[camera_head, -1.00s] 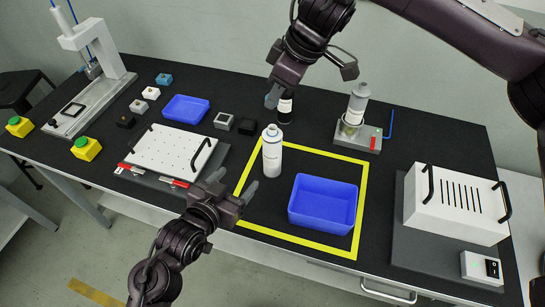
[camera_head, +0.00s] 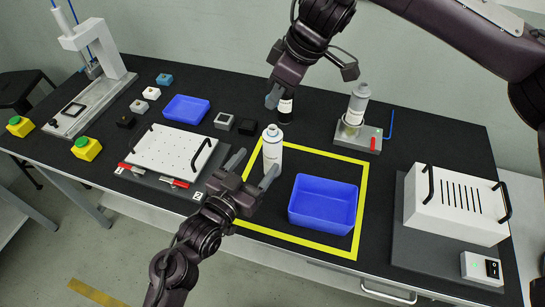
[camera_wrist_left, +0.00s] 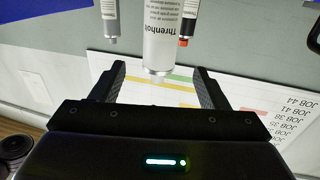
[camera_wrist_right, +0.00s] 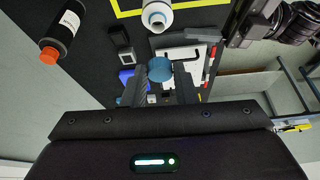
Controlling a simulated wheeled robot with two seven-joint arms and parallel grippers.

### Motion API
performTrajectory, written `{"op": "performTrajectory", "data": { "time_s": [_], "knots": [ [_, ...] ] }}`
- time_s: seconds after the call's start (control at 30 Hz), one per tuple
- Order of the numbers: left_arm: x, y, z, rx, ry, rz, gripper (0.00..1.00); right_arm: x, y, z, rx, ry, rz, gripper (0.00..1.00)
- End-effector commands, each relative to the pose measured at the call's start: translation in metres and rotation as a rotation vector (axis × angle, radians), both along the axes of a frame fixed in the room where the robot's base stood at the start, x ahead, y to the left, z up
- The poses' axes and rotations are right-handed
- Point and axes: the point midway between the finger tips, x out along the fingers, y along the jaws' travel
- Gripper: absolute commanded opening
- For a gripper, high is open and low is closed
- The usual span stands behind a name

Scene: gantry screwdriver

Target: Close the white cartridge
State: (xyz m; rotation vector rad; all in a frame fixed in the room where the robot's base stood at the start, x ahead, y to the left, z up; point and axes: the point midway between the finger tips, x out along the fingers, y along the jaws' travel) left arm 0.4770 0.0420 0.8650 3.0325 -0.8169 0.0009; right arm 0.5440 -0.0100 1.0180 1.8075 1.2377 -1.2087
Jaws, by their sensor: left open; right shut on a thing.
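The white cartridge (camera_head: 272,152) stands upright inside the yellow square on the table. Its top also shows in the right wrist view (camera_wrist_right: 157,15), and its labelled body in the left wrist view (camera_wrist_left: 165,35). My left gripper (camera_head: 252,169) is open, low in front of the cartridge, its fingers pointing at it. In the left wrist view the cartridge lines up between the fingertips, with space on both sides.
A black bottle (camera_head: 285,109) stands close behind the cartridge. A blue bin (camera_head: 323,203) is to its right, and a perforated white plate (camera_head: 170,150) to its left. A grey-topped cartridge (camera_head: 358,100) stands in a holder at the back right. A white slotted box (camera_head: 455,205) is far right.

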Motion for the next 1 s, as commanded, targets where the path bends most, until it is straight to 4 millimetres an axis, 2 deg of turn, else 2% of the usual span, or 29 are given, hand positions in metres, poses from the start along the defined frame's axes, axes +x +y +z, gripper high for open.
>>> {"op": "performTrajectory", "data": {
  "time_s": [0.3, 0.5, 0.7, 0.97, 1.0],
  "knots": [
    [0.054, -0.031, 0.002, -0.002, -0.003, 0.000, 0.68, 0.000, 0.000, 0.000, 0.000, 0.000, 0.000, 0.05],
    [0.076, -0.044, 0.001, -0.001, -0.001, 0.000, 0.68, 0.000, 0.000, 0.000, 0.000, 0.000, 0.000, 0.05],
    [0.085, -0.049, 0.001, 0.001, -0.001, 0.000, 0.68, 0.000, 0.000, 0.000, 0.000, 0.000, 0.000, 0.05],
    [0.085, -0.049, 0.000, 0.001, -0.001, 0.000, 0.68, 0.000, 0.000, 0.000, 0.000, 0.000, 0.000, 0.05],
    [0.085, -0.049, 0.000, 0.001, -0.001, 0.000, 0.65, 0.000, 0.000, 0.000, 0.000, 0.000, 0.000, 0.05]
  ]
}}
